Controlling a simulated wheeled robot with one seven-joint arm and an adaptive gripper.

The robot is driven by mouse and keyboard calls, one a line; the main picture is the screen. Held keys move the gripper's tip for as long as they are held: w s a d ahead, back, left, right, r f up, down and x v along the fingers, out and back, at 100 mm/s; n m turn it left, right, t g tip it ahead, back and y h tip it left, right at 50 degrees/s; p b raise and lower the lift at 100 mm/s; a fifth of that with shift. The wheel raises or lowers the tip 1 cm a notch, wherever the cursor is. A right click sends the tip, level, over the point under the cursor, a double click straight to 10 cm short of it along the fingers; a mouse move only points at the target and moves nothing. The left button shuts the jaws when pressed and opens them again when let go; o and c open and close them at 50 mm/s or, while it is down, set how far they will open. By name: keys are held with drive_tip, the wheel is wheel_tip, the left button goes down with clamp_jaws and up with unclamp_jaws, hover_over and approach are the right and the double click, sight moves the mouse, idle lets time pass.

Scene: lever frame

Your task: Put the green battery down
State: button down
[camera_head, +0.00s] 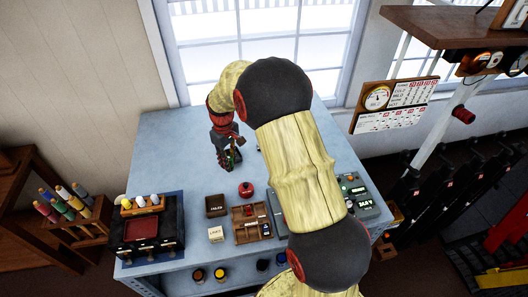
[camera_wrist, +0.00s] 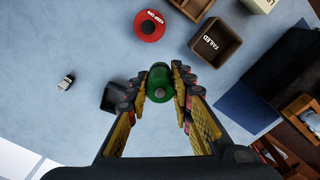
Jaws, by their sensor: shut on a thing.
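The green battery (camera_wrist: 160,84) is between the fingertips of my gripper (camera_wrist: 160,88) in the wrist view, seen end-on. My gripper is shut on it. In the head view my gripper (camera_head: 232,158) is over the back middle of the blue-grey table (camera_head: 170,170), and only a sliver of green shows there. Whether the battery touches the table is hard to tell. A small dark square holder (camera_wrist: 114,96) is just left of the battery in the wrist view, partly hidden by a finger.
A red round object (camera_wrist: 149,25) and a dark box marked FAILED (camera_wrist: 218,42) stand nearby. A small black-and-white item (camera_wrist: 66,82) lies left. In the head view a wooden divided tray (camera_head: 238,237) is at the front, and a drawer cabinet (camera_head: 122,245) stands front left.

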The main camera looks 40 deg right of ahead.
drive_tip(key=s+d+f, duration=0.1)
drive_tip(key=d+f, duration=0.2)
drive_tip(key=d, duration=0.1)
drive_tip(key=s+d+f, duration=0.2)
drive_tip(key=d, duration=0.1)
drive_tip(key=s+d+f+p, duration=0.1)
drive_tip(key=d+f, duration=0.2)
drive_tip(key=d, duration=0.1)
drive_tip(key=shift+s+d+f, duration=0.5)
drive_tip(key=shift+d+f, duration=0.05)
drive_tip(key=shift+f, duration=0.15)
drive_tip(key=f, duration=0.3)
drive_tip(key=shift+s+d+p, duration=0.1)
drive_tip(key=shift+d+p, duration=0.15)
drive_tip(key=shift+p, duration=0.05)
drive_tip(key=shift+f, duration=0.3)
drive_tip(key=shift+f, duration=0.2)
drive_tip(key=c, duration=1.6)
unclamp_jaws()
drive_tip(key=shift+r, duration=0.1)
drive_tip(key=shift+o, duration=0.2)
drive_tip(key=shift+r, duration=0.1)
